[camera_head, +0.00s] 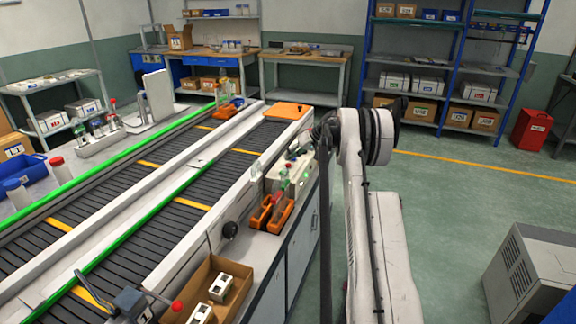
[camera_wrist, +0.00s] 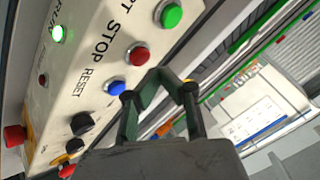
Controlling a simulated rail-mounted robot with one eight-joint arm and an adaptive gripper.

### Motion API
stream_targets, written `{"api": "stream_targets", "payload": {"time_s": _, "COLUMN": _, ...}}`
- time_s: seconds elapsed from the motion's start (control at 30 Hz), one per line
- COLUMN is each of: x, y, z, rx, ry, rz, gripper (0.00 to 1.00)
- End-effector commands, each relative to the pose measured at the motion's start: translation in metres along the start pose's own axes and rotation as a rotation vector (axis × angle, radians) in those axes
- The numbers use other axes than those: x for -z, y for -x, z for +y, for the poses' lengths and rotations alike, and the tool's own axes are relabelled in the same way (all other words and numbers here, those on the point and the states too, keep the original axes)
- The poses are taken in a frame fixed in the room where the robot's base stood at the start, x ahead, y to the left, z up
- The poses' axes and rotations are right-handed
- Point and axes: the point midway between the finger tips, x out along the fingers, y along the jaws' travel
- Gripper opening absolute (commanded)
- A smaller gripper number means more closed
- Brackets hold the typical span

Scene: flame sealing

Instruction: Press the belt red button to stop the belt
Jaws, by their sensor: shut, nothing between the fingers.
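In the wrist view, a pale control panel (camera_wrist: 90,50) fills the left side. Its red button (camera_wrist: 138,56) is beside the word STOP, between a green button (camera_wrist: 171,16) and a blue button (camera_wrist: 115,88) near RESET. My gripper (camera_wrist: 165,78) is shut and empty, its dark fingertips close to the red button in the picture. I cannot tell whether they touch it. In the head view, the panel (camera_head: 283,178) is at the belt's right side, and my arm partly hides that area. The belt (camera_head: 150,238) is dark and slatted, with yellow strips.
A small lamp (camera_wrist: 57,34) beside RUN glows green. Black knobs (camera_wrist: 80,123) and a larger red button (camera_wrist: 15,135) are lower on the panel. In the head view, orange holders (camera_head: 272,213) and a cardboard box (camera_head: 215,290) stand along the belt. Open floor lies right of my arm.

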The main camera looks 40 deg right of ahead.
Motion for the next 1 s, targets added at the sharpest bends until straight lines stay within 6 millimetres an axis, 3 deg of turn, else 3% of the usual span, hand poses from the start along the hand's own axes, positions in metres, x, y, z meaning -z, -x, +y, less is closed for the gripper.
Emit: {"api": "stream_targets", "payload": {"time_s": 1.0, "x": -0.0051, "y": -0.0070, "z": 0.0051, "rx": 0.000, "ry": 0.000, "rz": 0.000, "gripper": 0.00}}
